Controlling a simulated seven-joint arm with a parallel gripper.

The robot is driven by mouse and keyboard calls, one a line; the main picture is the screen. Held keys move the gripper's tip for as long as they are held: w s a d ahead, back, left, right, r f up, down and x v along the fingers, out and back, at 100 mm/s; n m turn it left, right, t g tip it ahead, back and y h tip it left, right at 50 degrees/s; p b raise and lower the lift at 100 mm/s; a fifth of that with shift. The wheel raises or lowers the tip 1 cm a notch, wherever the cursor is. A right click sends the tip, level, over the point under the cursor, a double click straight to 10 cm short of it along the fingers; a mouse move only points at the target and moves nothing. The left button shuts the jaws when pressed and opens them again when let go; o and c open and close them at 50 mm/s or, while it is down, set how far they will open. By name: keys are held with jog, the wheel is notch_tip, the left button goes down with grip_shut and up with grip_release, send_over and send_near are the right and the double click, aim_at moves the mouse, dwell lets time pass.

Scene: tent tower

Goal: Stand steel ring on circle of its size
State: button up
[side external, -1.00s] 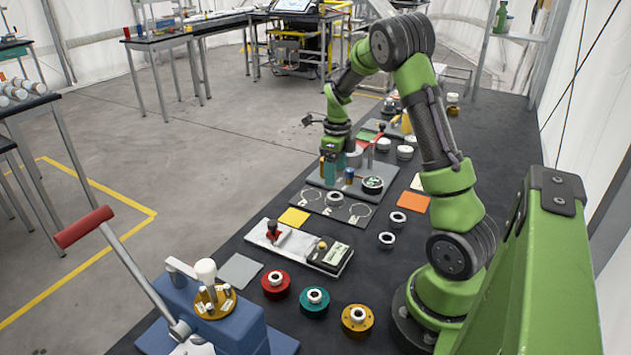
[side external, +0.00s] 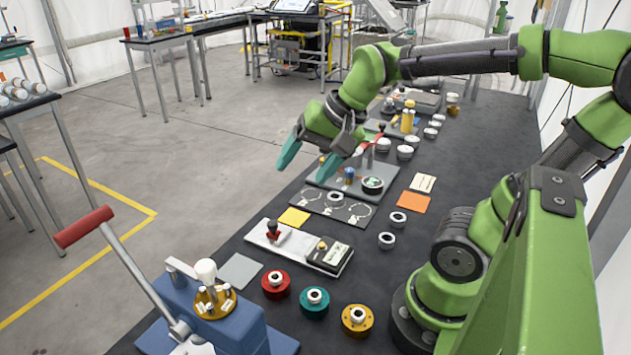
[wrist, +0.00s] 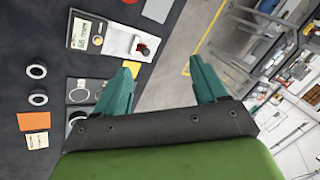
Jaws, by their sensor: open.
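A dark board (side external: 318,208) with light circle outlines lies on the table, and part of it shows in the wrist view (wrist: 98,85). A pale ring (side external: 335,197) is on the board by the middle circle. Two more pale rings, one farther back (side external: 398,218) and one nearer (side external: 386,240), lie on the table to the right of the board. They also show in the wrist view, one above (wrist: 37,71) the other (wrist: 38,99). I cannot tell which ring is steel. My gripper (side external: 303,172) is open and empty, above and behind the board, apart from the rings.
A grey tray with a blue peg (side external: 349,174) stands behind the board. A yellow square (side external: 294,217) and a white plate with a red-based knob (side external: 273,231) are in front. An orange square (side external: 414,202) lies to the right. Red, teal and yellow round pieces and a blue lever press stand nearer.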

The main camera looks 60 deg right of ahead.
jog(key=s+a+n, duration=0.2)
jog(key=n, duration=0.1)
jog(key=s+a+n+t, duration=0.1)
jog(key=s+a+n, duration=0.1)
jog(key=n, duration=0.1)
jog(key=shift+w, duration=0.1)
dwell(1.1)
